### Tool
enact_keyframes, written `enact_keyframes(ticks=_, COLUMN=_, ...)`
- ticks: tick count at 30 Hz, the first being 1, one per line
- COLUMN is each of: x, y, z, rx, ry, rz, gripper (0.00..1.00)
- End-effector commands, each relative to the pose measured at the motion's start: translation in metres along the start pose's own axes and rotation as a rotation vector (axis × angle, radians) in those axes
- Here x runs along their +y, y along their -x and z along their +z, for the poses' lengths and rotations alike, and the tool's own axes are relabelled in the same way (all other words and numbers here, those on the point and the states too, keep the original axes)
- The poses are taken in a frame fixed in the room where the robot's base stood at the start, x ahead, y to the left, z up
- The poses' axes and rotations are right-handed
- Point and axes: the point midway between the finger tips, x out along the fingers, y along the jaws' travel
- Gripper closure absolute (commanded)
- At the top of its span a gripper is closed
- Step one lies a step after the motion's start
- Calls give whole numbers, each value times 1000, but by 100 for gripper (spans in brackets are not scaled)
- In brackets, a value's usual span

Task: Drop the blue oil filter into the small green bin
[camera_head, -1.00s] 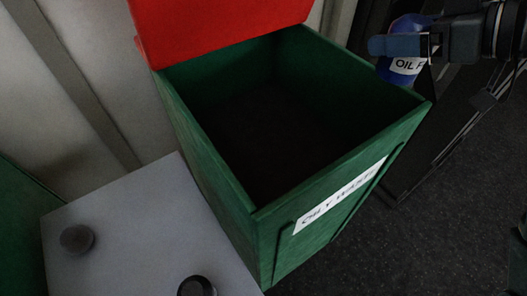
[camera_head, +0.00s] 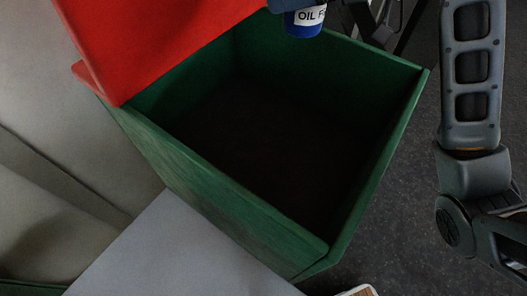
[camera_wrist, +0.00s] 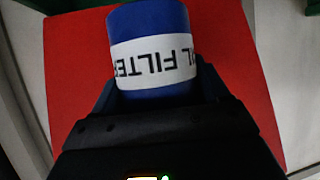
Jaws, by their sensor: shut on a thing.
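The blue oil filter (camera_head: 304,22), a cylinder with a white label, is at the top of the head view, over the far part of the green bin's opening. My gripper (camera_wrist: 152,92) is shut on it; the filter fills the space between the fingers in the wrist view, where it also shows large (camera_wrist: 150,20). The fingertips are partly hidden behind it. The green bin (camera_head: 210,190) stands open below, with a dark interior whose floor is hard to make out. Its red lid (camera_head: 165,35) is raised at the back left and lies behind the filter in the wrist view.
A grey flat-topped surface (camera_head: 175,255) stands against the bin's near left side. A pale wall (camera_head: 50,110) is at the left. Dark speckled floor (camera_head: 400,215) shows at the right. A small pale-edged object (camera_head: 357,291) is at the bottom edge.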

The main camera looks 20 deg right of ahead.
Motion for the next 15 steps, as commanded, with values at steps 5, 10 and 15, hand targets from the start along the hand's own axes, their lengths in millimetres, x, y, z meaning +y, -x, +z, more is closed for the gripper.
enact_keyframes(ticks=5, x=0, y=-9, z=20, rx=1, ry=-1, rz=1, gripper=67)
enact_keyframes(ticks=10, x=0, y=-18, z=38, rx=0, ry=-2, rz=1, gripper=67)
enact_keyframes(ticks=15, x=0, y=-22, z=47, rx=0, ry=-2, rz=0, gripper=67)
